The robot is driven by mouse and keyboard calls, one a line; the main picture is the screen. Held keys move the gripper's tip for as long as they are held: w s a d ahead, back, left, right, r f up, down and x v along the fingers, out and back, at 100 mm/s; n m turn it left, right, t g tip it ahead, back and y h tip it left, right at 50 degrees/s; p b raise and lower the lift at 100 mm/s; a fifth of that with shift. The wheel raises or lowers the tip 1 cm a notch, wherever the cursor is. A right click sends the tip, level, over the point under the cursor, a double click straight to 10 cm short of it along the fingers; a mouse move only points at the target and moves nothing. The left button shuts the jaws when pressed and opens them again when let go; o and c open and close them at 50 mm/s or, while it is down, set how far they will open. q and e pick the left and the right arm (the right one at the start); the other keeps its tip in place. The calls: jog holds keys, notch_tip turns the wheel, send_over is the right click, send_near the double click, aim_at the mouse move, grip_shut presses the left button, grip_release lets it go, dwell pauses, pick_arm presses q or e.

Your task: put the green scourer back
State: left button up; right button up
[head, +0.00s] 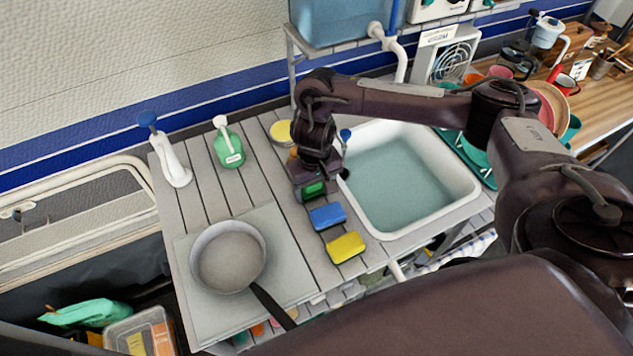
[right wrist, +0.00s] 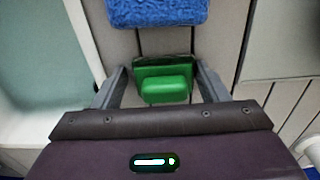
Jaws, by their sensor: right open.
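The green scourer (head: 313,189) lies on the grey slatted counter, just left of the sink, and shows partly under my right gripper (head: 311,184) in the head view. In the right wrist view the green scourer (right wrist: 165,88) sits between the two fingers of my right gripper (right wrist: 161,72). The fingers are open, one on each side of it, with a small gap showing on both sides. A blue scourer (head: 327,217) and a yellow scourer (head: 346,247) lie in a row nearer the front. The blue scourer (right wrist: 158,12) also shows beyond the green one. My left gripper is not in view.
The white sink (head: 455,198) with water is just right of the scourers. A frying pan (head: 228,258) stands on a board at left. A green bottle (head: 229,146), a white spray bottle (head: 172,160) and a yellow round item (head: 281,132) stand behind.

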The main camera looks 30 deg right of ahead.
jog(key=shift+s+a+f, duration=0.25)
jog(key=shift+s+a, duration=0.05)
jog(key=r+p, duration=0.1)
jog(key=r, duration=0.1)
jog(key=w+r+p, duration=0.1)
jog(key=r, duration=0.2)
jog(key=shift+w+a+r, duration=0.15)
jog(key=shift+r, duration=0.05)
jog(key=r, duration=0.2)
jog(key=r+p, duration=0.1)
jog(key=r, duration=0.1)
jog(key=r+p, duration=0.1)
jog(key=r, duration=0.1)
jog(key=shift+s+d+r, duration=0.1)
jog(key=shift+s+d, duration=0.1)
jog(key=shift+s, duration=0.1)
jog(key=shift+r, duration=0.55)
jog(key=shift+w, duration=0.1)
